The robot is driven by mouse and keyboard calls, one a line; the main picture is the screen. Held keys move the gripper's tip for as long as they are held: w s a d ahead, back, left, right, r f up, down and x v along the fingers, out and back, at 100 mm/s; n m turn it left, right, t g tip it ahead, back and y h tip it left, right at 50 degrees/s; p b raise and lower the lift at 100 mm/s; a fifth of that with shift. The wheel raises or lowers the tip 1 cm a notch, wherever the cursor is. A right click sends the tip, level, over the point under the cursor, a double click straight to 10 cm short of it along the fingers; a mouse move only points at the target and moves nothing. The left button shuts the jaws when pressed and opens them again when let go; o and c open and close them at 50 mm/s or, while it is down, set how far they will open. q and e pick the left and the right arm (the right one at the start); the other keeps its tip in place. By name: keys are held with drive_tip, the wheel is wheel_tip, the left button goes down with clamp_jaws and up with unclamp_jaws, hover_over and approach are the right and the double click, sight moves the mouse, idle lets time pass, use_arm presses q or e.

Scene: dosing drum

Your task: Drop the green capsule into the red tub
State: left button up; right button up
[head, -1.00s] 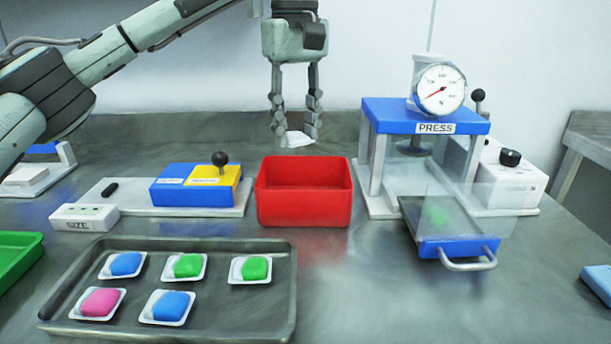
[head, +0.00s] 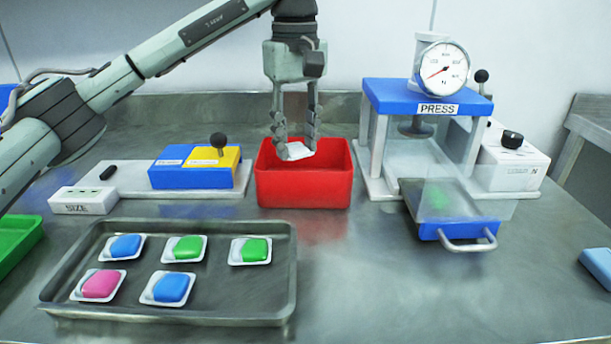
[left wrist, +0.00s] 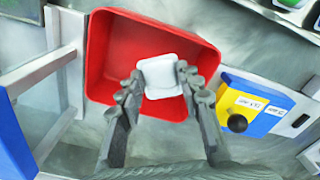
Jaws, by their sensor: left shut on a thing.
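My left gripper (head: 294,150) points down and is shut on a small white square piece (head: 296,152). No green shows on this piece in either view. It is held over the red tub (head: 304,187), near the level of its rim. In the left wrist view, the white piece (left wrist: 161,75) shows between the fingertips (left wrist: 160,82), against the inside of the red tub (left wrist: 110,50). Two green capsules in white cups, one (head: 187,248) and another (head: 251,250), lie in the grey tray. My right gripper is out of view.
The grey tray (head: 292,290) also holds blue and pink capsules. A blue and yellow box (head: 178,178) with a black knob stands left of the tub. The press (head: 437,95) stands right, its drawer (head: 458,230) pulled out. The counter front right of the tray is clear.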

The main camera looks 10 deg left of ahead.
use_arm(q)
drive_tip(key=o, duration=0.7)
drive_tip(key=shift+r, duration=0.15)
wheel_tip(320, 180, up, 12)
drive_tip(key=shift+f, duration=0.15)
